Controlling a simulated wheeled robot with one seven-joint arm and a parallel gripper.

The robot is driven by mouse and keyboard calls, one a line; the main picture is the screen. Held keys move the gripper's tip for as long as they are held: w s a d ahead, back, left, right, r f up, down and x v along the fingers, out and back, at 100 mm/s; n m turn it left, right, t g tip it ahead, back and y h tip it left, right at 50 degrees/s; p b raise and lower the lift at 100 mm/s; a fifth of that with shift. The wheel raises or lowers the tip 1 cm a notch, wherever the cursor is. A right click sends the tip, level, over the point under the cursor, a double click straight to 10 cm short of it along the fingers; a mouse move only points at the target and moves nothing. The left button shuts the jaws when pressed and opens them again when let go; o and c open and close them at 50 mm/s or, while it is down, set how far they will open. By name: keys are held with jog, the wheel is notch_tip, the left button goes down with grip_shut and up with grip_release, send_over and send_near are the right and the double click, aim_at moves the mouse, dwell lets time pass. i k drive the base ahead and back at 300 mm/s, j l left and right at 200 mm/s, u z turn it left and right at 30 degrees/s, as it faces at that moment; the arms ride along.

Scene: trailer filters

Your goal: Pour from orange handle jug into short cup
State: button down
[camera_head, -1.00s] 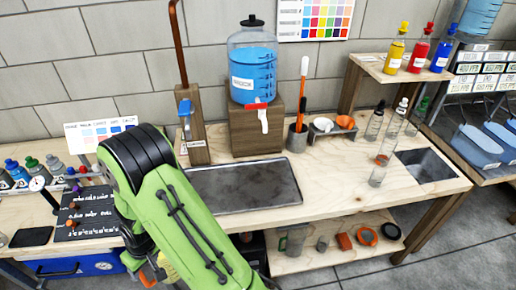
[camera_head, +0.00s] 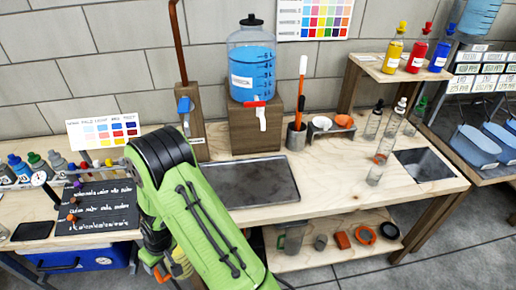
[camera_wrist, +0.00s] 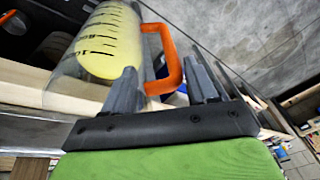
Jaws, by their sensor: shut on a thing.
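The orange handle jug (camera_wrist: 110,45) is clear with black marks and holds yellow liquid. It looks strongly tilted in the wrist view. My gripper (camera_wrist: 162,75) is shut on its orange handle (camera_wrist: 172,60), with a finger on each side. In the head view the jug (camera_head: 181,263) shows only partly, low beside my green arm, in front of the bench edge. A short clear cup (camera_head: 374,175) stands on the right part of the bench, well away from the jug. I cannot tell whether it is empty.
An empty dark tray (camera_head: 245,183) lies mid-bench. Taller clear bottles (camera_head: 385,148) stand behind the short cup. A black board (camera_head: 97,207) and capped bottles (camera_head: 38,165) are at left. The lower shelf (camera_head: 335,256) holds small items. A blue box (camera_head: 80,259) sits under the bench.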

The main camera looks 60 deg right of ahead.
aim_at(375, 176)
jog(key=k+z, duration=0.25)
jog(key=z, duration=0.15)
jog(key=k+l+z, duration=0.2)
jog(key=z, duration=0.2)
jog(key=k+l+z, duration=0.2)
jog(key=z, duration=0.2)
jog(key=k+l+z, duration=0.15)
jog(key=z, duration=0.25)
jog(key=l, duration=0.1)
